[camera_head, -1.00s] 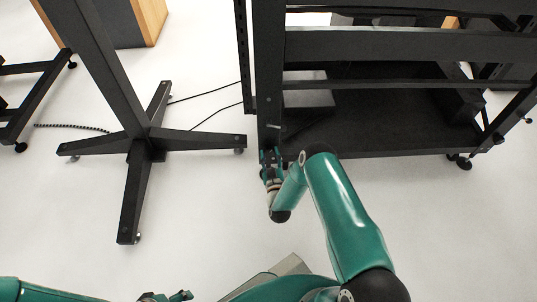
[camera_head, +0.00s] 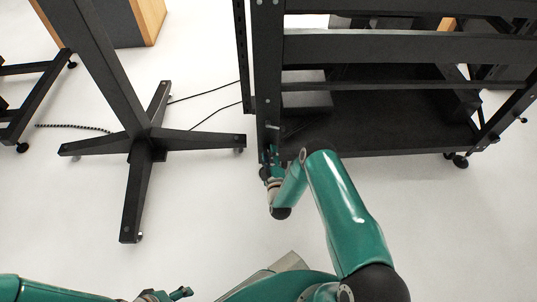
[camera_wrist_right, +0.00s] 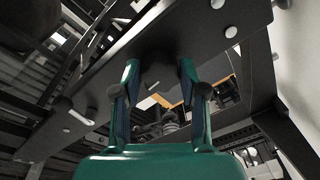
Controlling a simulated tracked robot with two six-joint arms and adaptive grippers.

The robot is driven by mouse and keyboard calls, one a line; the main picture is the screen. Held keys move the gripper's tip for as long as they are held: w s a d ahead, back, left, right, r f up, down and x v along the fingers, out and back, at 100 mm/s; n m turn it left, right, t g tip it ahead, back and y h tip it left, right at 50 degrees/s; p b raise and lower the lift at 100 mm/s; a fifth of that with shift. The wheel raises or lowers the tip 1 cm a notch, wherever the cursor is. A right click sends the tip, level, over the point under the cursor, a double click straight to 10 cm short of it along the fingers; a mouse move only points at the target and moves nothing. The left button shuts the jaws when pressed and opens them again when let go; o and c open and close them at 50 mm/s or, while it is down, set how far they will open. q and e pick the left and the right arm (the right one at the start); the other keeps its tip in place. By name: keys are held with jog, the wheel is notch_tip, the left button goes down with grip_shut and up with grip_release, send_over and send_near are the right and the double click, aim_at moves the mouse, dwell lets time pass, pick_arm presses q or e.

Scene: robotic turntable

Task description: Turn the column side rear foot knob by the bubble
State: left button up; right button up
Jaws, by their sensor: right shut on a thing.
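The black frame (camera_head: 266,70) stands right of centre in the head view, with a corner post coming down to my right gripper (camera_head: 269,152). In the right wrist view my right gripper (camera_wrist_right: 158,78) points up under a dark beam (camera_wrist_right: 195,38). Its two fingers are shut on a dark rounded foot knob (camera_wrist_right: 157,70) beneath the beam. The knob is hidden in the head view by the gripper and post. My left gripper (camera_head: 180,294) is at the bottom edge, apart from the frame, and its finger opening is unclear. I cannot make out a bubble level.
A black column (camera_head: 90,65) with a cross-shaped foot (camera_head: 195,139) stands to the left of the frame. Thin cables (camera_head: 215,117) lie on the floor between them. The frame's lower shelf (camera_head: 380,120) extends right. The pale floor in front is clear.

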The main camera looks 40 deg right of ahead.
jog(key=shift+w+a, duration=0.15)
jog(key=shift+a, duration=0.1)
jog(key=o, duration=1.1)
jog(key=shift+f, duration=0.1)
jog(key=shift+o, duration=0.2)
jog(key=shift+d, duration=0.1)
jog(key=v, duration=0.7)
jog(key=shift+s, duration=0.3)
